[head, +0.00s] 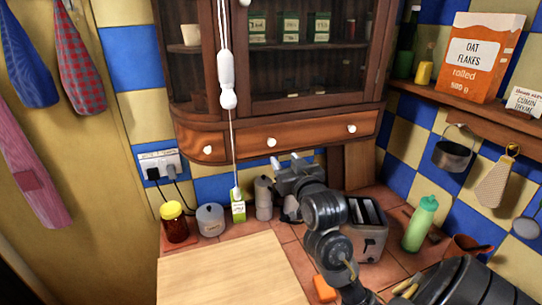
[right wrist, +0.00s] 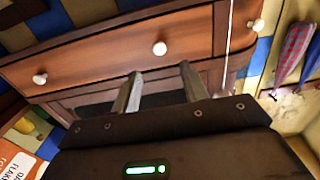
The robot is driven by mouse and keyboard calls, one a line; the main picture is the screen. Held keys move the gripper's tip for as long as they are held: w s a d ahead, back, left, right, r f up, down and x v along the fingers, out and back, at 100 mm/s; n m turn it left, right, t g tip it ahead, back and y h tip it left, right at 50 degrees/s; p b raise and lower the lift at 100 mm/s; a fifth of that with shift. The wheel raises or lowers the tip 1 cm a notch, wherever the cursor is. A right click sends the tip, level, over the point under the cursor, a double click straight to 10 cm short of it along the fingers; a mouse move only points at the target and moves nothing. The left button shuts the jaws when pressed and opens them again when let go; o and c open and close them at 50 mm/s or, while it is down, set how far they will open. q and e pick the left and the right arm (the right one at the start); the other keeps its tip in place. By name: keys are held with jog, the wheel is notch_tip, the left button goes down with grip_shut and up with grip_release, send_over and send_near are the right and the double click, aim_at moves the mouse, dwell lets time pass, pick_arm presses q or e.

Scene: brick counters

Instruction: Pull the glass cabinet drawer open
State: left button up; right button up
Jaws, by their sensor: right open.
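The glass cabinet (head: 285,82) hangs on the wall with a wide wooden drawer (head: 310,138) along its bottom. The drawer looks shut, flush with the cabinet front. It has two white knobs, a left one (head: 271,142) and a right one (head: 351,128). My right gripper (head: 287,164) is just below and in front of the left knob, open and empty. In the right wrist view its two fingers (right wrist: 160,82) stand apart, with that knob (right wrist: 159,48) beyond the gap between the tips, not touching. My left gripper is not in view.
A small corner drawer (head: 201,146) sits left of the wide one. A cord with a white pull (head: 227,80) hangs in front of the cabinet. Below are jars, a toaster (head: 367,240), a green bottle (head: 421,224) and a wooden board (head: 232,272). A shelf (head: 470,118) is at right.

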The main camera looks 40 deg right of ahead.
aim_at(272, 144)
pick_arm(q)
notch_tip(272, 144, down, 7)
jog(key=b, duration=0.5)
pick_arm(e)
jog(key=p+x, duration=0.3)
jog(key=x, duration=0.5)
jog(key=shift+d+r, duration=0.15)
jog(key=shift+d, duration=0.05)
jog(key=shift+w+p, duration=0.4)
jog(key=shift+w, duration=0.25)
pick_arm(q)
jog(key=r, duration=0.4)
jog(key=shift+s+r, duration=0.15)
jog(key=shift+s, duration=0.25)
pick_arm(e)
jog(key=shift+d, duration=0.1)
jog(key=shift+s, duration=0.1)
jog(key=shift+c, duration=0.5)
grip_shut()
